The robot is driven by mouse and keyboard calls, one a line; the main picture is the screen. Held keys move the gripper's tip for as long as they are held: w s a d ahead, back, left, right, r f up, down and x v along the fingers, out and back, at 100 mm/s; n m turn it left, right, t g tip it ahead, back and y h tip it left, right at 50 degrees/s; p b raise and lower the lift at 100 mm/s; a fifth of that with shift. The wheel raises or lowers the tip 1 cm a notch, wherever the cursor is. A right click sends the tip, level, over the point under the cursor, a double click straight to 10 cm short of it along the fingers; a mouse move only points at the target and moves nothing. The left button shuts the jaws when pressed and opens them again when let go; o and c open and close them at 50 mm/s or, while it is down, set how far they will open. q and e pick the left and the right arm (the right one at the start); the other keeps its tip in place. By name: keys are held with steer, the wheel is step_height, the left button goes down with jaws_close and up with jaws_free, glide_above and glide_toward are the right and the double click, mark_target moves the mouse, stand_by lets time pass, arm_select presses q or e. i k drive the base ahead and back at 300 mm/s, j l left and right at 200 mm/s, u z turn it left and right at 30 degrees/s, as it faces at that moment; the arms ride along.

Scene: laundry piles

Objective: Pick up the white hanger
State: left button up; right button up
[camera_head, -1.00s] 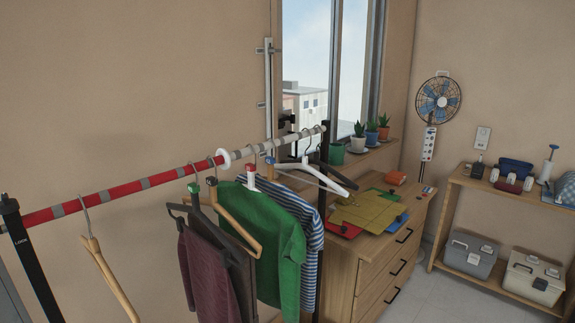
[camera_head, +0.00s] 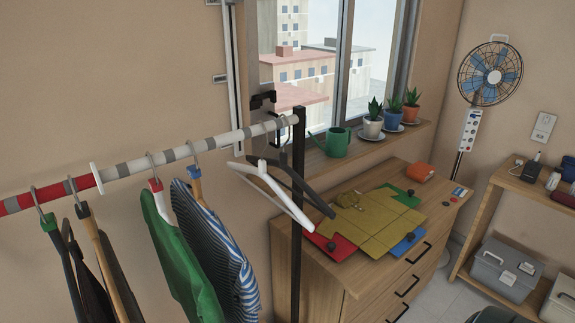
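The white hanger (camera_head: 286,199) hangs empty from the light part of the clothes rail (camera_head: 205,145), near the rail's right end. Its shoulder slopes down to the right, towards the dresser. A black hanger (camera_head: 313,197) hangs close beside it on the right and partly overlaps it in the view. Left of it, a blue-and-white striped garment (camera_head: 215,245) and a green garment (camera_head: 172,245) hang on the same rail. Neither of my grippers shows.
A windowsill holds a green watering can (camera_head: 337,142) and potted plants. A shelf with boxes stands at the right.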

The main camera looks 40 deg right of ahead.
mark_target(261, 171)
steer(key=i+l, duration=0.1)
steer(key=l, duration=0.55)
steer(key=i+l, duration=0.1)
steer(key=l, duration=1.25)
steer(key=i, duration=0.05)
